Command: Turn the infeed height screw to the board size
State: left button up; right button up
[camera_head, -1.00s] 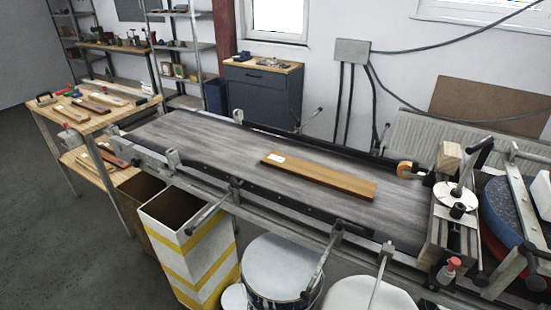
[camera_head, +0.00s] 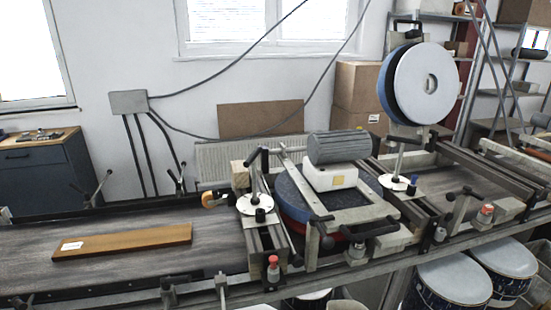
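A brown board (camera_head: 135,240) with a small white label lies flat on the grey conveyor belt at the left. To its right, at the machine's left end, a height screw (camera_head: 258,186) with a dark crank handle rises from a round white dial (camera_head: 254,204). A similar white dial (camera_head: 399,183) with an upright post stands on the machine's right side. The markings on both dials are too small to read. Neither of my grippers is in view.
A grey motor (camera_head: 336,147) sits over the sanding unit in the middle. A large white-faced disc (camera_head: 423,83) stands behind it. Red-capped fittings (camera_head: 273,262) stick up along the front. Drums (camera_head: 455,282) stand below at the right. The belt around the board is clear.

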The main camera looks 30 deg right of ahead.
aim_at(250, 160)
jog(key=z, duration=0.9)
jog(key=k+j+z, duration=0.1)
jog(key=z, duration=0.2)
